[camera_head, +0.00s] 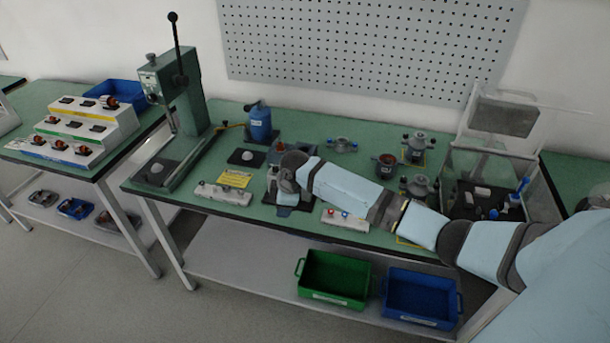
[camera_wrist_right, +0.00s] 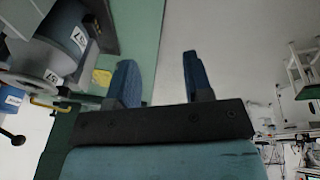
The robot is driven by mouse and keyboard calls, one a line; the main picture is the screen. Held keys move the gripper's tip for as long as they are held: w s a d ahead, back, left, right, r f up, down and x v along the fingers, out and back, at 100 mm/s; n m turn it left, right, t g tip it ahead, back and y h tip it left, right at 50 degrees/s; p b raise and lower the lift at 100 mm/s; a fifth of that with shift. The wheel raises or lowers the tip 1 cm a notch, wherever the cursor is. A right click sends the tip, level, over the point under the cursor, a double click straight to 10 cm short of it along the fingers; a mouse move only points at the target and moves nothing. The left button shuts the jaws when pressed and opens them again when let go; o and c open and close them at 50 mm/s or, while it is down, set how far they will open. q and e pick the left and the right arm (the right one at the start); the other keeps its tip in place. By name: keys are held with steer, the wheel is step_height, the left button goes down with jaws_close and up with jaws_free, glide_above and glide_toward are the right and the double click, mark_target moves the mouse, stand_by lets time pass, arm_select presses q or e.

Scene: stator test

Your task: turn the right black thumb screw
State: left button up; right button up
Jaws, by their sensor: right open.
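My right arm reaches in from the right over the green bench in the head view. Its gripper (camera_head: 284,196) is at the middle of the bench, in front of a small dark stand (camera_head: 271,178) that the arm partly hides. In the right wrist view the gripper (camera_wrist_right: 160,80) is open, with two blue fingers well apart and nothing between them. A grey-blue cylindrical device (camera_wrist_right: 62,35) with numbered labels is left of the fingers, apart from them. I cannot pick out the right black thumb screw in either view. My left gripper is not in view.
Several small metal fixtures, such as one at the back right (camera_head: 416,146), stand beyond my forearm. A white switch strip (camera_head: 222,194) lies near the front edge. Green (camera_head: 333,281) and blue bins sit below.

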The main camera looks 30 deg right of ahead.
steer(key=w+d+r+n+g+h+b, duration=0.1)
steer(key=w+d+r+g, duration=0.35)
steer(key=d+r, duration=0.9)
steer(key=shift+t, duration=0.95)
steer(key=f, duration=0.4)
steer(key=w+a+f, duration=0.1)
steer(key=f, duration=0.3)
steer(key=f+p, duration=0.1)
steer(key=f, duration=0.3)
steer(key=shift+w+a, duration=0.3)
steer(key=shift+w, duration=0.05)
jaws_close()
